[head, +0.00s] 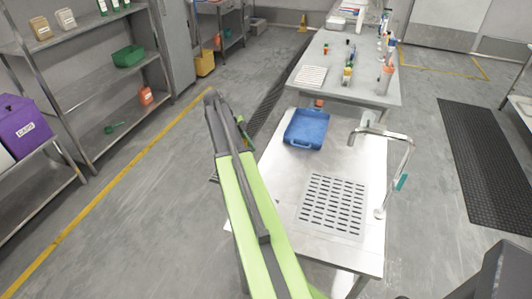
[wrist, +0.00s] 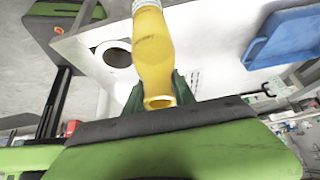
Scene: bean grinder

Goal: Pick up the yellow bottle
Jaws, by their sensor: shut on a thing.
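The yellow bottle (wrist: 153,50) shows large in the wrist view, with a pale ribbed part at its top end in the picture. My gripper (wrist: 157,92) has its dark green fingers on either side of the bottle and is shut on it. In the head view my arm hides the bottle and most of the gripper; only a bit of green shows beside the arm's far end. I cannot tell how far the bottle is from the surface behind it.
A blue tray (head: 306,128) lies on the steel sink table (head: 280,185), beside a tap (head: 398,160) and a slotted drain plate (head: 333,204). A farther table (head: 335,50) holds several small bottles. Shelves (head: 85,75) stand at left. The floor between is clear.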

